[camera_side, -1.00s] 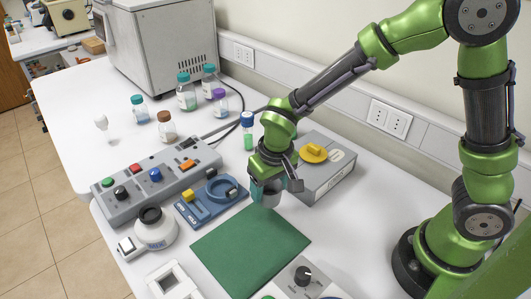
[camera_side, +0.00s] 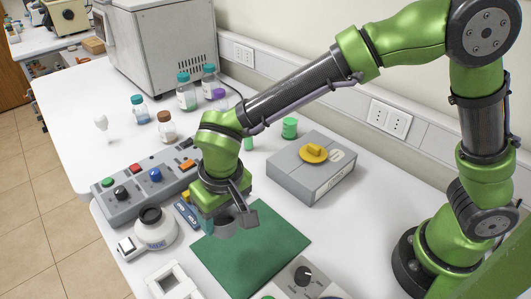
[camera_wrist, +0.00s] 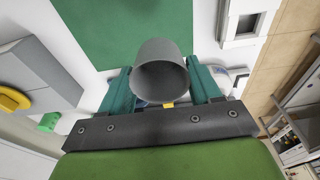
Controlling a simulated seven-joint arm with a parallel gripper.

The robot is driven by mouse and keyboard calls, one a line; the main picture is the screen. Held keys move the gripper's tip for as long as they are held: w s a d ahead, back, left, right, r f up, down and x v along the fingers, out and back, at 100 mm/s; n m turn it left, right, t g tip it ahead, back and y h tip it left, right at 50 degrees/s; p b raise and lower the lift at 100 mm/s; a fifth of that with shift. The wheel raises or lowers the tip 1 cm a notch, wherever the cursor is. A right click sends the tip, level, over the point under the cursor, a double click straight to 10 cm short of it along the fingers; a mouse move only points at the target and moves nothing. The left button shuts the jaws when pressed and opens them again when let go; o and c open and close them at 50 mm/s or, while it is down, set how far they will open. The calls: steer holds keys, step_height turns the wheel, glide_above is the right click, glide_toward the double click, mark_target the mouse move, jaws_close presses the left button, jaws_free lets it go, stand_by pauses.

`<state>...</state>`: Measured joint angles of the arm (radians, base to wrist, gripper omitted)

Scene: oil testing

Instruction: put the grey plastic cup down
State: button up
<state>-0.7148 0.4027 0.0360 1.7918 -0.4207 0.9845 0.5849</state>
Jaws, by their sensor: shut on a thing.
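The grey plastic cup (camera_wrist: 161,78) is held between the teal fingers of my gripper (camera_wrist: 162,88) in the wrist view, its open mouth facing the camera. In the side view my gripper (camera_side: 226,218) is shut on the cup (camera_side: 225,230), near the upper left edge of the green mat (camera_side: 268,258). The gripper partly hides the cup there. The cup appears to be above the surface; the exact gap to the mat cannot be told.
A grey box with a yellow knob (camera_side: 313,153) stands behind the mat. A control box with a black knob (camera_side: 302,276) is in front. Most of the mat is clear.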

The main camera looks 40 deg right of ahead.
step_height(320, 180, down, 8)
steer(key=shift+r, duration=0.1)
stand_by(0.4)
steer(key=o, duration=1)
steer(key=shift+f, duration=0.2)
steer(key=r, duration=0.4)
steer(key=s+r, duration=0.1)
steer(key=r, duration=0.6)
steer(key=shift+s+r, duration=0.35)
steer(key=shift+r, duration=0.05)
steer(key=d+r+m+t+y, duration=0.1)
steer(key=d+r, duration=0.3)
steer(key=d, duration=0.2)
steer(key=d+r+m+y, duration=0.1)
steer(key=d+r, duration=0.3)
steer(key=d, duration=0.3)
steer(key=s+d+t, duration=0.1)
steer(key=s+d, duration=0.1)
steer(key=d, duration=0.2)
steer(key=s+d+r+m+t, duration=0.1)
steer(key=s+d+t, duration=0.1)
steer(key=s+d, duration=0.1)
steer(key=s+d+r+m+t, duration=0.1)
steer(key=s+d, duration=0.2)
steer(key=d, duration=0.2)
steer(key=shift+s+r, duration=0.15)
steer(key=shift+r, duration=0.05)
